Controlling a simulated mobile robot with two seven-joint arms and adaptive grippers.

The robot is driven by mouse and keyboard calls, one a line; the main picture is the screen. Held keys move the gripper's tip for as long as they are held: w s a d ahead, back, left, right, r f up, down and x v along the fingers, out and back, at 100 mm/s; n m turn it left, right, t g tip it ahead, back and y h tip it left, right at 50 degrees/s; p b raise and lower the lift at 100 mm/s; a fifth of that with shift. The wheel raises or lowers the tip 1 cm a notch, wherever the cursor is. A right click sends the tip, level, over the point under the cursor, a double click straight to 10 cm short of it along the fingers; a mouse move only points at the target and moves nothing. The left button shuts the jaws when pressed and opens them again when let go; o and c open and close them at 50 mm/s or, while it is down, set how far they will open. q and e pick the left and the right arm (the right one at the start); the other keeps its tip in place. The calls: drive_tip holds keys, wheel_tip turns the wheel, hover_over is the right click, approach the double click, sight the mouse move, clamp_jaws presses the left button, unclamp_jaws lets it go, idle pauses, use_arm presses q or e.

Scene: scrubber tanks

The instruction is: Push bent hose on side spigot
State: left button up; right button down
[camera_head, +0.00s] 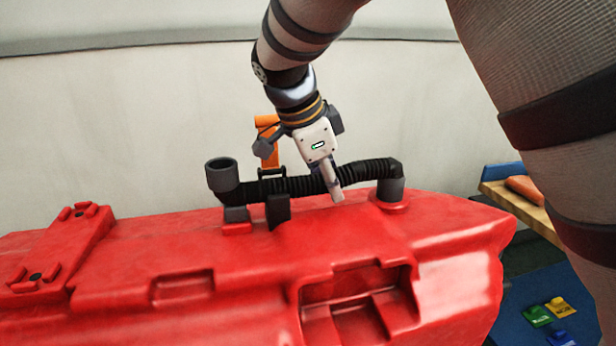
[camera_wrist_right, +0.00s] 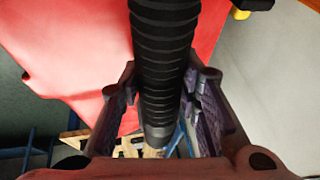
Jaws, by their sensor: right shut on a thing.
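A black corrugated hose (camera_head: 290,186) runs along the top of the red tank (camera_head: 235,265) in the head view. Its right end bends down to a dark grey cuff (camera_head: 391,189) at a red raised seat on the tank; I cannot tell how far the cuff sits on it. Its left end meets a dark grey elbow (camera_head: 222,178) with an open upward mouth. My right gripper (camera_head: 335,190) is shut on the hose, left of the bend. In the right wrist view the hose (camera_wrist_right: 165,70) passes between both fingers. My left gripper is not in view.
A black bracket (camera_head: 277,207) stands by the hose on the tank. An orange part (camera_head: 267,140) rises behind it. A wooden-topped bench (camera_head: 520,203) is at the right, with several coloured pieces on a blue surface below. The tank's front top is clear.

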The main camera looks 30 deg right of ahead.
idle(0.4)
drive_tip(key=c, duration=0.6)
unclamp_jaws()
drive_tip(key=shift+a+r, duration=0.1)
drive_tip(key=shift+v, duration=2.2)
drive_tip(key=shift+r, duration=2.5)
